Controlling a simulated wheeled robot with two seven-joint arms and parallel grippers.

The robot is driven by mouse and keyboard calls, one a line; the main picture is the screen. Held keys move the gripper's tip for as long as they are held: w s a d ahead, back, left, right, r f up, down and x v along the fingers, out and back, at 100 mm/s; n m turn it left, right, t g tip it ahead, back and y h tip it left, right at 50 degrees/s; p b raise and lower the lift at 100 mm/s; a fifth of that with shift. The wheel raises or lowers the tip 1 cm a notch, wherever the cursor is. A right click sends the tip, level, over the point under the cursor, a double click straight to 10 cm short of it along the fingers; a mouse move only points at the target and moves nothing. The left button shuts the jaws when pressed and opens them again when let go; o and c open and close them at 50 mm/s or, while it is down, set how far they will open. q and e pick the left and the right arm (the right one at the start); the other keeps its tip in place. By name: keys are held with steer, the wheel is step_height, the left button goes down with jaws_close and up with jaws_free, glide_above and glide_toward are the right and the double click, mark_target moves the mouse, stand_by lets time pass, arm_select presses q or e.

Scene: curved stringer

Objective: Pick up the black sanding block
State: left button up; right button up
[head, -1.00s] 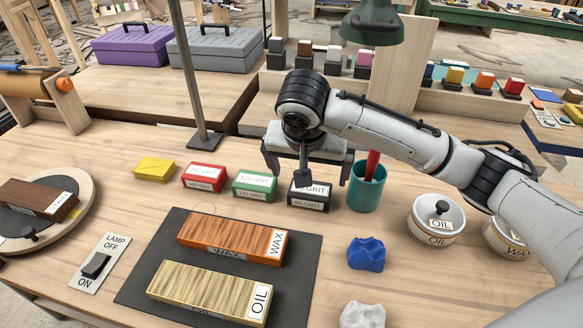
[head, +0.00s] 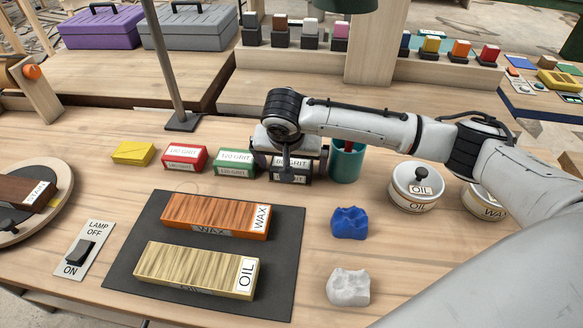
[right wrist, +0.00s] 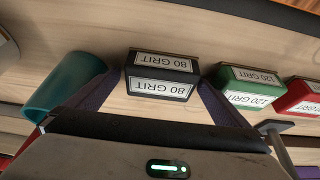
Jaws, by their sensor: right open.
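The black sanding block (head: 291,177), labelled 80 GRIT, stands at the right end of the row of blocks on the bench. My right gripper (head: 289,168) is over it and partly hides it in the head view. In the right wrist view the black block (right wrist: 161,74) lies between the tips of my two open fingers (right wrist: 160,88), one on each side. The right finger looks close to the block's edge; I cannot tell whether it touches. My left gripper is out of view.
The green 120 GRIT block (head: 236,163) is close beside the black block, then the red block (head: 185,157) and yellow block (head: 133,153). A teal cup (head: 346,164) stands just right. A dark mat (head: 125,273) with wood samples lies in front.

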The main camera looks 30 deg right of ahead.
mark_target(291, 163)
steer(key=shift+c, duration=0.3)
steer(key=c, duration=1.2)
steer(key=shift+o, duration=0.2)
steer(key=shift+r, duration=0.1)
step_height(291, 163, up, 10)
steer(key=shift+f, duration=0.1)
